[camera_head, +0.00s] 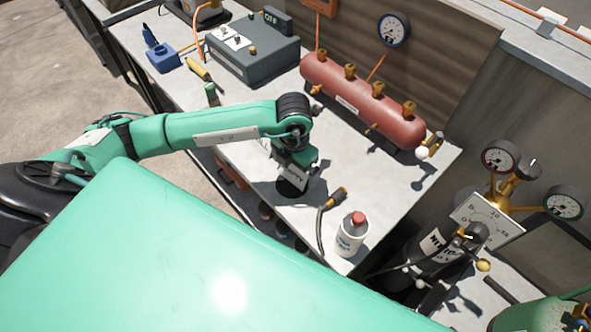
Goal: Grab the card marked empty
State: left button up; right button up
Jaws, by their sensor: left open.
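My left gripper (292,181) points down over the grey bench top, low and close to the surface. It is open, and its fingers are partly hidden by the wrist. A small pale piece with dark marks (293,173) shows at the fingers; it may be a card, but I cannot read the word or tell whether it lies between them. A white card with a few printed marks (487,219) is on the gauge assembly at the right; I cannot read "empty" on it. My right gripper is not in view.
A red cylinder with brass valves (362,99) lies behind the gripper. A white bottle with a red cap (351,236) and a dark hose with a brass end (326,215) are nearby. A grey box (252,52) and a blue item (162,57) stand farther left.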

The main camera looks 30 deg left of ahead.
pick_arm(q)
jog(key=c, duration=0.9)
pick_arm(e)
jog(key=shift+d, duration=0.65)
pick_arm(q)
jog(key=shift+r, duration=0.1)
